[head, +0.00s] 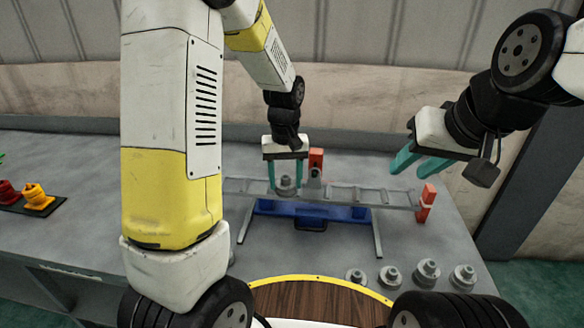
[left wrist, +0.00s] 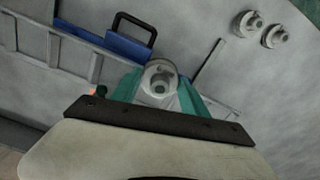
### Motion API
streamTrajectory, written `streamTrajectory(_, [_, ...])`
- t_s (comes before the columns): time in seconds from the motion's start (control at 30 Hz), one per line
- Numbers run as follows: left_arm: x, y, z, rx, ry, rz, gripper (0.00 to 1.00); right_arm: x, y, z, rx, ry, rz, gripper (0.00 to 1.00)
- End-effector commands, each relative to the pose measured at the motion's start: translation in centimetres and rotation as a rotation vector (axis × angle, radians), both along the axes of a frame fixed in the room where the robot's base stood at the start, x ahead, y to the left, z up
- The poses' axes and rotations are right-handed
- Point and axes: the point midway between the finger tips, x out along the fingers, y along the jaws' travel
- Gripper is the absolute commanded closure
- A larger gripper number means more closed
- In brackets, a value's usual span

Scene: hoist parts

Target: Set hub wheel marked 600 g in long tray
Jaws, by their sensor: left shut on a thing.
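My left gripper (head: 286,184) is shut on a grey stepped hub wheel (head: 286,186), which is between its teal fingers. The wheel also shows in the left wrist view (left wrist: 160,80). I cannot read a mark on it. The gripper is over the left part of a long grey ladder-like frame (head: 372,196), perhaps the long tray, with open sections between its rungs. I cannot tell whether the wheel touches it. My right gripper (head: 418,167) is open and empty, above the frame's right end.
Several grey hub wheels (head: 427,271) stand at the table's front right. A blue base (head: 330,211) with a dark handle lies beneath the frame. Orange blocks (head: 425,203) are at the frame's middle and right end. Red and yellow parts (head: 37,198) sit on a dark mat at left.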

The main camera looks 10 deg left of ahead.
Motion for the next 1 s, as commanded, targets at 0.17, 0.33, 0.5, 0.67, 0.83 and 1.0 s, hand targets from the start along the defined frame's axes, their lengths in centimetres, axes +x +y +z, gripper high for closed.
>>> streamTrajectory(0.17, [3.6,0.7,-0.3,-0.001,-0.001,0.002,1.00,0.0,0.0,0.0,0.000,0.000,0.000,0.64])
streamTrajectory(0.33, [5.0,0.9,-0.4,-0.001,-0.001,0.001,1.00,0.0,0.0,0.0,0.000,0.000,0.000,0.64])
streamTrajectory(0.5, [6.1,1.1,-0.6,-0.001,-0.001,0.001,1.00,0.0,0.0,0.0,0.000,0.000,0.000,0.64])
streamTrajectory(0.67, [5.8,1.1,-3.2,0.000,0.003,0.000,1.00,0.0,0.0,0.0,0.000,0.000,0.000,0.64])
streamTrajectory(0.83, [5.9,1.1,-4.0,-0.001,-0.001,0.000,1.00,0.0,0.0,0.0,0.000,0.000,0.000,0.64])
streamTrajectory(1.0, [5.9,1.1,-4.0,-0.001,-0.001,0.000,1.00,0.0,0.0,0.0,0.000,0.000,0.000,0.64])
